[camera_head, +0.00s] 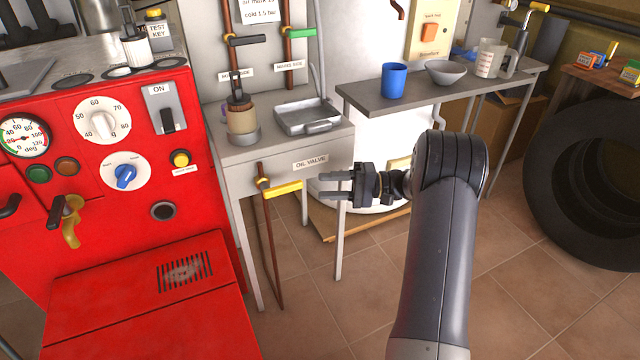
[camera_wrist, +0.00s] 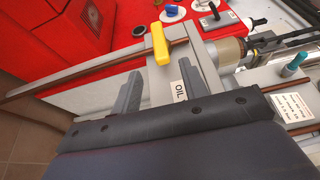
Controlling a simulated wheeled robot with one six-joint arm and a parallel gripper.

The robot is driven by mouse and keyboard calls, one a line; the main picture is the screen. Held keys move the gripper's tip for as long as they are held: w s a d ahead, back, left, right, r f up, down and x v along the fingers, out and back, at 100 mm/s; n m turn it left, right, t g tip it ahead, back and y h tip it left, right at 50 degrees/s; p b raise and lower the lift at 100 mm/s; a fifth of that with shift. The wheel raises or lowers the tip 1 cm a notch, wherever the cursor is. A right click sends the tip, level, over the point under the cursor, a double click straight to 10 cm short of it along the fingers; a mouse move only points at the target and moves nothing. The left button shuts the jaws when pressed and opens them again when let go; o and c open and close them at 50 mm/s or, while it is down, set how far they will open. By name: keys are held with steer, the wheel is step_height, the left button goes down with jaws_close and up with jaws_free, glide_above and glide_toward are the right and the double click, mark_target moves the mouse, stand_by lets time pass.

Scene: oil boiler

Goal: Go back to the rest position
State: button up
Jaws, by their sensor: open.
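My gripper (camera_head: 335,187) is open and empty in the head view, its two fingers pointing left. It hangs in free air in front of the small grey side table, just right of the yellow oil valve handle (camera_head: 282,189). The handle lies roughly level on a brown pipe below the OIL VALVE label (camera_head: 310,162). In the wrist view the fingers (camera_wrist: 143,95) stand apart with nothing between them, and the yellow handle (camera_wrist: 161,43) shows beyond them, apart from the fingertips.
The red boiler (camera_head: 130,170) stands at left with gauge, dials and switch. A metal tray (camera_head: 308,117) and a tan-bodied vessel (camera_head: 242,120) sit on the side table. A shelf at right holds a blue cup (camera_head: 393,80), bowl (camera_head: 446,72) and jug (camera_head: 490,58). A tyre (camera_head: 590,180) stands far right.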

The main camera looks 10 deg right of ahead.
mark_target(286, 186)
steer(key=a+b, duration=0.1)
steer(key=a, duration=0.2)
steer(key=w+a+b, duration=0.1)
steer(key=a, duration=0.3)
steer(key=w+a+b, duration=0.1)
steer(key=a, duration=0.2)
steer(key=shift+a, duration=0.25)
steer(key=shift+a+r, duration=0.1)
steer(key=shift+r, duration=0.05)
